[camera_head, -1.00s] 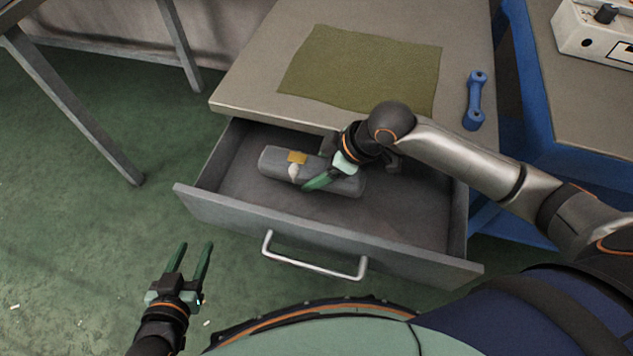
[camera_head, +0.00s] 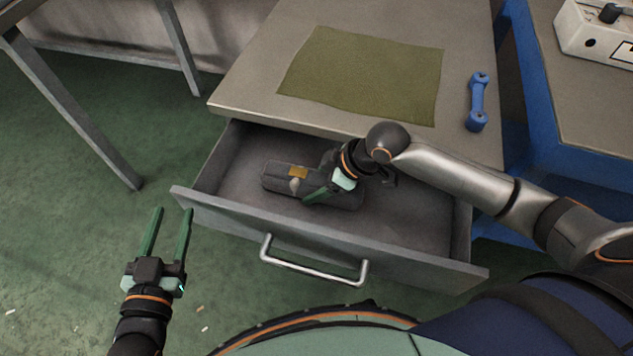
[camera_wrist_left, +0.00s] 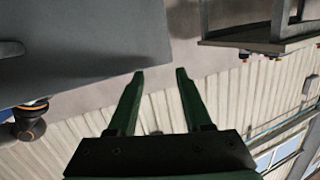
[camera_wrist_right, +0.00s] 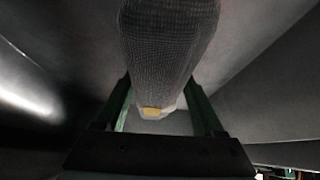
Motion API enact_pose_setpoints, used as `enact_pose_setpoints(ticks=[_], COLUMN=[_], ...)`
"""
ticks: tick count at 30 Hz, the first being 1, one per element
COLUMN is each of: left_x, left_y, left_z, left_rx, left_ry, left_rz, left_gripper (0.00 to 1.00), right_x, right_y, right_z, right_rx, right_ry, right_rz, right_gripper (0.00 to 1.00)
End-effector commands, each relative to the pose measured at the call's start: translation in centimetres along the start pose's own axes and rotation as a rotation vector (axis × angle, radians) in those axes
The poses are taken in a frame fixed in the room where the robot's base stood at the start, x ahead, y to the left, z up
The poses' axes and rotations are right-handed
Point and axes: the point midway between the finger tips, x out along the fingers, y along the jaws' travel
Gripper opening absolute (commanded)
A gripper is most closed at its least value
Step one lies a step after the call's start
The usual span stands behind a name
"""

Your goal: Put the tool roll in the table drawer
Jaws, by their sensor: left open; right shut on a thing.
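The tool roll (camera_head: 282,178) is a dark grey bundle with a yellow tag, inside the open table drawer (camera_head: 320,238). It lies lengthwise across the drawer, low between its walls; whether it touches the bottom is unclear. My right gripper (camera_head: 309,193) reaches down into the drawer and is shut on the roll. In the right wrist view the roll (camera_wrist_right: 168,45) sits between the green fingers. My left gripper (camera_head: 173,212) is open and empty, left of the drawer front and above the floor. Its fingers (camera_wrist_left: 155,75) also show apart in the left wrist view.
The drawer has a metal handle (camera_head: 313,270). A white box (camera_head: 597,32) stands on the right bench. Free drawer space lies right of the roll.

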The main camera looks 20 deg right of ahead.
Motion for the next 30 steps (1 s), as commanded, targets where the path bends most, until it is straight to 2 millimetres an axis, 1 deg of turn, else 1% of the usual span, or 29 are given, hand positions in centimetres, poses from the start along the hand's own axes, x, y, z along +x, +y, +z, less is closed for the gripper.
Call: enact_pose_setpoints(ticks=[2,3,6,14,18,19,21,23,30], left_x=[0.0,0.0,0.0,0.0,0.0,-0.1,-0.3,-0.6,-2.5], left_y=[0.0,0.0,0.0,0.0,0.0,0.1,0.5,0.7,2.1], left_z=[0.1,0.1,0.2,0.2,0.1,0.6,2.6,3.9,9.4], left_rx=[-0.001,-0.001,-0.001,-0.001,-0.004,-0.011,-0.033,-0.049,-0.112], left_ry=[-0.004,-0.006,-0.007,-0.008,-0.013,-0.034,-0.106,-0.159,-0.386], left_rz=[0.000,0.000,0.000,0.000,0.001,0.002,0.006,0.010,0.028], left_gripper=[0.50,0.50,0.50,0.50,0.50,0.50,0.50,0.50,0.50], right_x=[0.1,0.2,0.2,0.1,-0.6,-0.9,-1.7,-2.4,-5.7], right_y=[0.0,0.0,0.0,0.0,0.0,0.0,0.0,0.0,0.0], right_z=[0.0,0.2,0.2,0.1,-0.1,-0.1,-0.1,-0.1,-0.1], right_rx=[0.000,0.000,0.000,0.000,0.000,0.000,0.000,-0.001,0.000], right_ry=[0.003,-0.001,-0.001,0.000,0.000,0.000,-0.001,-0.001,-0.002], right_rz=[0.000,-0.001,-0.001,0.000,0.001,0.001,0.001,0.000,0.001], right_gripper=[0.00,0.72,0.82,0.82,0.82,0.82,0.82,0.82,0.82])
